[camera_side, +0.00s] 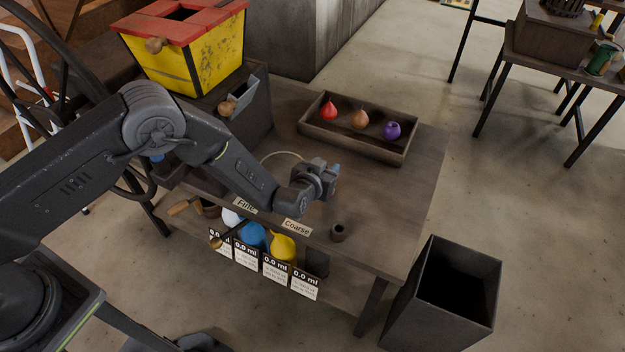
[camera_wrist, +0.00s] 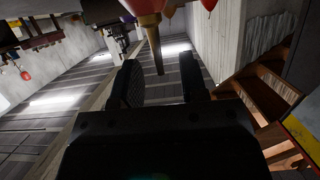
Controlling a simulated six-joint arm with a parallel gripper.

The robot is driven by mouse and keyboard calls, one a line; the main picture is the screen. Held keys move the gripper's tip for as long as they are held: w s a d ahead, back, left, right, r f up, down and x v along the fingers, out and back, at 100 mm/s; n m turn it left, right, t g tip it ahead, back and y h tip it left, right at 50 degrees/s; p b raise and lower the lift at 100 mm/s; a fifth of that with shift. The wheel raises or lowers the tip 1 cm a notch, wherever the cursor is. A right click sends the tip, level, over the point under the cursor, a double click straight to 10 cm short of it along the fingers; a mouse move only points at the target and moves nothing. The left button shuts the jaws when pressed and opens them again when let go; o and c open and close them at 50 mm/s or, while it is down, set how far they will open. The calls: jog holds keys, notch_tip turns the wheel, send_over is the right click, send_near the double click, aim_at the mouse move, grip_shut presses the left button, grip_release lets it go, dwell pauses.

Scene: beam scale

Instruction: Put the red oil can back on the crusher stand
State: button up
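The red oil can (camera_side: 328,111) stands upright at the left end of a long wooden tray (camera_side: 356,144), with a copper can (camera_side: 359,119) and a purple can (camera_side: 392,131) to its right. A yellow hopper with a red top (camera_side: 190,45) sits on a dark wooden base (camera_side: 252,113), which looks like the crusher stand. My gripper (camera_side: 328,180) is over the table, in front of the tray and apart from the cans. In the wrist view its two fingers (camera_wrist: 161,84) are apart with nothing held. A can with a brass neck (camera_wrist: 147,20) hangs inverted there; its colour is unclear.
Label cards reading Fine and Coarse (camera_side: 297,227) and a small dark cup (camera_side: 338,232) are near the table's front edge. Blue and yellow jugs (camera_side: 283,246) are on the lower shelf. A dark bin (camera_side: 440,300) stands right of the table. The table's right end is clear.

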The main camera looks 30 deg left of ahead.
jog(key=v, duration=0.9)
jog(key=s+a+r+g+h, duration=0.15)
jog(key=a+r, duration=0.25)
jog(key=r, duration=0.7)
jog(key=s+a+r+g+h, duration=0.15)
jog(key=a+r, duration=0.25)
jog(key=r, duration=0.7)
jog(key=s+a+r+g+y, duration=0.1)
jog(key=s+a, duration=0.3)
jog(key=s, duration=0.4)
jog(key=s+a+r+g+y, duration=0.1)
jog(key=s+a+r+g, duration=0.1)
jog(key=s+a, duration=0.3)
jog(key=s+a+r+g+y, duration=0.1)
jog(key=s+a+r+g, duration=0.1)
jog(key=s, duration=1)
jog(key=shift+a+r, duration=0.9)
jog(key=shift+a, duration=0.25)
